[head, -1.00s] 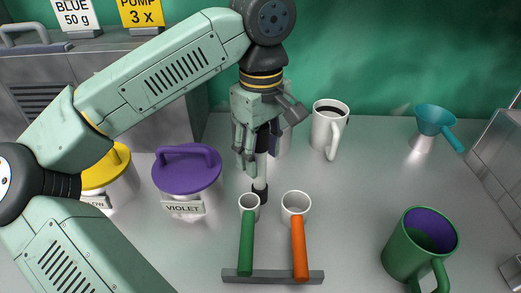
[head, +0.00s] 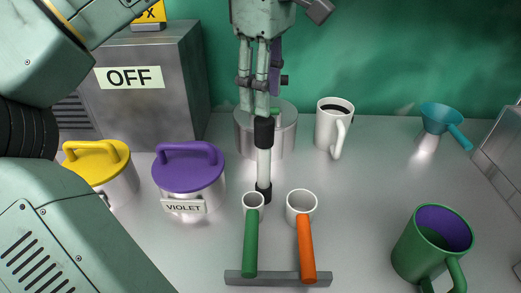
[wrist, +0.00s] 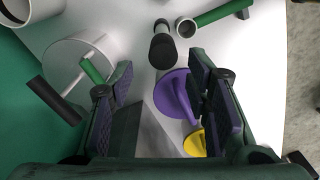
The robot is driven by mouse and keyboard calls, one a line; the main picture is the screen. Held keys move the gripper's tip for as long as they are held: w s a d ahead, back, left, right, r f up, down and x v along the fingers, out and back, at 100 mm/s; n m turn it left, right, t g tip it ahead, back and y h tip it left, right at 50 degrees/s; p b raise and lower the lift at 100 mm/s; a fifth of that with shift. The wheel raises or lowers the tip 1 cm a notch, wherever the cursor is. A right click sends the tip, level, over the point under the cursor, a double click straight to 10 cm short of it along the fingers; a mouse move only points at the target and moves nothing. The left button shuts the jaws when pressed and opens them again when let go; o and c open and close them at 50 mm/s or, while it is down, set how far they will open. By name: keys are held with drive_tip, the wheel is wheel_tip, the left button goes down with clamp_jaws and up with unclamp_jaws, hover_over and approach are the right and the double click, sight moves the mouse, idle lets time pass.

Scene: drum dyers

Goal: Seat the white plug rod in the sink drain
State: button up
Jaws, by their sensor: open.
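The white plug rod (head: 264,165) has a black top and a black lower end and stands nearly upright behind the scoops on the grey work surface. In the wrist view the rod (wrist: 162,45) is seen from above, just beyond the fingers. My gripper (head: 259,108) is above the rod's black top, its fingers pointing down. In the wrist view my gripper (wrist: 165,85) has its fingers wide apart with nothing between them. I cannot make out a drain opening; what lies under the rod's foot is hidden.
A metal pot (head: 285,135) stands close behind the rod. Green-handled (head: 250,245) and orange-handled (head: 306,250) scoops lie in front. Violet (head: 190,178) and yellow (head: 112,185) lidded jars are left. A white mug (head: 328,130), teal funnel (head: 438,120) and green mug (head: 408,255) are right, with clear surface between.

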sight(264, 119)
drive_tip(key=shift+w+a+f+n, duration=0.1)
drive_tip(key=shift+f+n, duration=0.35)
drive_tip(key=shift+n, duration=0.25)
drive_tip(key=shift+f+n+b, duration=0.25)
drive_tip(key=shift+n+b, duration=0.05)
drive_tip(key=shift+b, duration=0.2)
wheel_tip(264, 119, down, 4)
drive_tip(key=shift+f+b, duration=0.25)
drive_tip(key=shift+b, duration=0.2)
drive_tip(key=shift+s+f+p, duration=0.15)
drive_tip(key=shift+f+p, duration=0.05)
drive_tip(key=shift+f, duration=1.2)
drive_tip(key=shift+s+f+p, duration=0.15)
drive_tip(key=shift+f+p, duration=0.05)
drive_tip(key=shift+f, duration=1.15)
drive_tip(key=shift+c, duration=0.6)
clamp_jaws()
